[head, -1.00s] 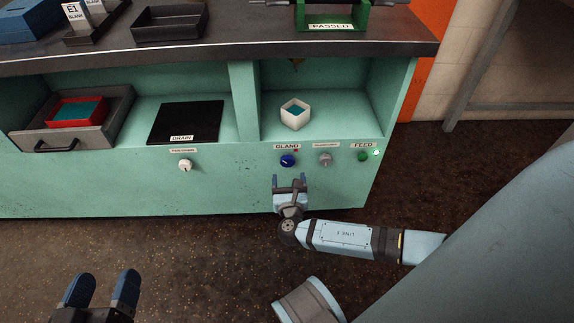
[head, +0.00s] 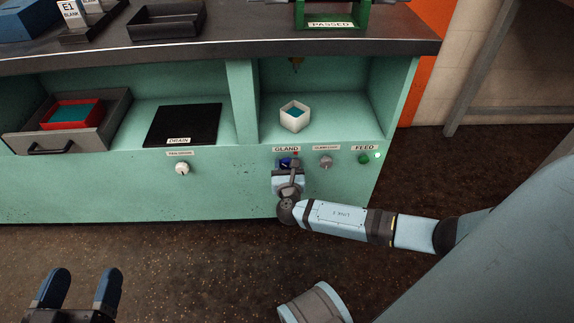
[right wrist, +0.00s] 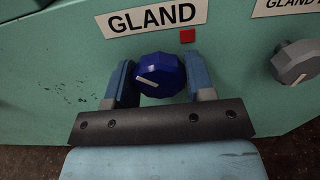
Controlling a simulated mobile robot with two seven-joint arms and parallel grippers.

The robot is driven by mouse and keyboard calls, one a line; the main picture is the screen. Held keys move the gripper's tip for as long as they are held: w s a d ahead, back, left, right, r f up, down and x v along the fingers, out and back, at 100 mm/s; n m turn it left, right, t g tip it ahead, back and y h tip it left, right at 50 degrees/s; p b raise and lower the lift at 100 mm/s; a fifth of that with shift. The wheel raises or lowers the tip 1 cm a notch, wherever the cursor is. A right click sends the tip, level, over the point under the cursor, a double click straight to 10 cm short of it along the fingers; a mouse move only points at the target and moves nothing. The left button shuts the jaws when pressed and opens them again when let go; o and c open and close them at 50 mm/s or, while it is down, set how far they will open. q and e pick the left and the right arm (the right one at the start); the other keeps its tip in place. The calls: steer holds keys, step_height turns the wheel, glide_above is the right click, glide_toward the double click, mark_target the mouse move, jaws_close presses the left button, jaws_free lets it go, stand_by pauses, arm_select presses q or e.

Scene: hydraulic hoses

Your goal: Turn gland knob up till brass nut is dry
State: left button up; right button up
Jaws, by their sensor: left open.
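The blue gland knob (right wrist: 158,76) sits under the GLAND label, its white pointer line aimed left and slightly up in the right wrist view. It shows partly in the head view (head: 286,162). My right gripper (right wrist: 160,84) is open, with one finger on each side of the knob; I cannot tell whether either finger touches it. The gripper hides part of the knob in the head view. A small brass-coloured part (head: 296,64) hangs at the top of the right compartment; whether it is wet is too small to tell. My left gripper (head: 78,288) is open and empty, low at the left.
A white cup (head: 294,117) with teal liquid stands below the brass part. A grey knob (head: 326,162) and green FEED knob (head: 364,159) are to the right. A pale knob (head: 182,169), black drain plate (head: 182,126) and drawer with a red tray (head: 72,116) are left.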

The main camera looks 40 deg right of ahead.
steer(key=shift+m, duration=0.3)
steer(key=m, duration=0.4)
steer(key=shift+f+b, duration=0.1)
steer(key=shift+b, duration=0.2)
arm_select(q)
steer(key=shift+w+a+r+m, duration=0.1)
steer(key=shift+w+a+m, duration=0.05)
steer(key=shift+w+m, duration=0.15)
arm_select(e)
steer(key=shift+m, duration=0.9)
arm_select(q)
steer(key=shift+s, duration=0.1)
arm_select(e)
steer(key=o, duration=0.9)
steer(key=shift+s, duration=0.1)
